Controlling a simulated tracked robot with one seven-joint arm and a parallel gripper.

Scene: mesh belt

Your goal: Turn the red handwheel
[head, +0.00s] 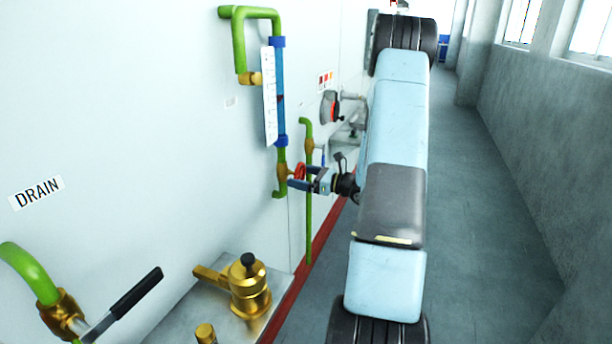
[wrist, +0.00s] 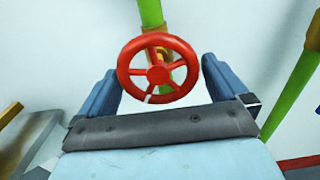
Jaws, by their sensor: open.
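The red handwheel (wrist: 158,68) fills the middle of the wrist view, with spokes and a white mark at the bottom of its rim. It sits on a brass valve on a green pipe. My gripper (wrist: 158,78) is open, with one blue finger at the left and one at the right of the wheel. Whether the fingers touch the rim cannot be told. In the head view the handwheel (head: 299,171) shows small and edge-on, with my gripper (head: 298,178) at it, partly hiding it.
A sight gauge (head: 270,95) stands above the valve on the white wall. A thin green pipe (head: 309,215) runs down beside it. A brass fitting (head: 248,285) and a black lever (head: 137,291) are nearer. The corridor floor (head: 470,200) at right is clear.

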